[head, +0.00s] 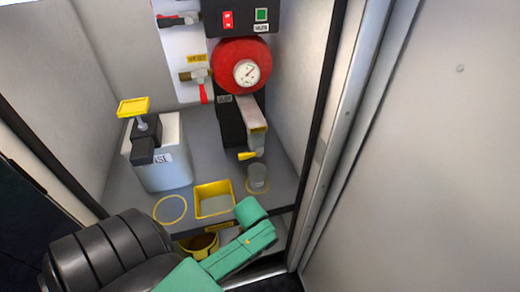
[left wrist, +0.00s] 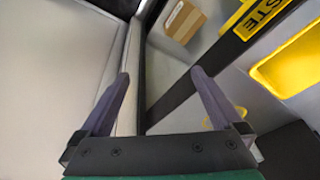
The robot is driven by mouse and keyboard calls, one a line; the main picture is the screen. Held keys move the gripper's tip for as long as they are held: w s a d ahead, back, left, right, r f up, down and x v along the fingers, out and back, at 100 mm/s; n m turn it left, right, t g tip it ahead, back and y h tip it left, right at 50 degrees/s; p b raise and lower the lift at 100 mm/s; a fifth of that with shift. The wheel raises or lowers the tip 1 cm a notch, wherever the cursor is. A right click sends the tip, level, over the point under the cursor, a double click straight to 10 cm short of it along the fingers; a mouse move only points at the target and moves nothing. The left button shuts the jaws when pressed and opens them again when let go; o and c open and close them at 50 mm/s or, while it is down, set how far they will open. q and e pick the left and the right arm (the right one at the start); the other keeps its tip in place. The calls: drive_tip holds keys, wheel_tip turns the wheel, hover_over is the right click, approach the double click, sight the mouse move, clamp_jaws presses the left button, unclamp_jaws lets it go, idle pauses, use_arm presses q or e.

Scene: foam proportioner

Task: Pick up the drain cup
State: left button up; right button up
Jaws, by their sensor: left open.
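A small clear grey cup (head: 258,176), which looks like the drain cup, stands on the grey shelf under the tap with the yellow lever (head: 248,155). A yellow ring is marked around its base. My left gripper (left wrist: 160,75) is open and empty in the left wrist view, with its two dark fingers spread apart. I cannot make out the cup in that view. In the head view my green left arm reaches in front of the shelf, below the cup, and its fingers cannot be made out. My right gripper is not in view.
A yellow tray (head: 214,212) and an empty yellow ring (head: 170,210) are left of the cup. A white container with a yellow pump top (head: 134,107) stands behind them. A yellow bucket (head: 199,246) is below the shelf. A cabinet frame (head: 335,120) bounds the right side.

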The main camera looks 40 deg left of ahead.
use_arm(q)
wheel_tip(320, 180, up, 8)
drive_tip(key=w+n+t+y+b, duration=0.1)
drive_tip(key=w+n, duration=0.1)
drive_tip(key=n+y, duration=0.3)
drive_tip(key=n, duration=0.3)
approach(257, 179)
drive_tip(key=f, duration=0.1)
drive_tip(key=shift+t, duration=0.3)
drive_tip(key=b+x, duration=0.2)
drive_tip(key=x, duration=1.3)
drive_tip(key=shift+w+a+r, duration=0.15)
drive_tip(key=shift+w+a, duration=0.05)
drive_tip(key=shift+r, duration=0.1)
drive_tip(key=c, duration=1.2)
drive_tip(key=shift+c, duration=0.2)
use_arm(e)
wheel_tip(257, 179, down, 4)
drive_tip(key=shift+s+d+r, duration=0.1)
use_arm(q)
drive_tip(key=shift+r, duration=0.1)
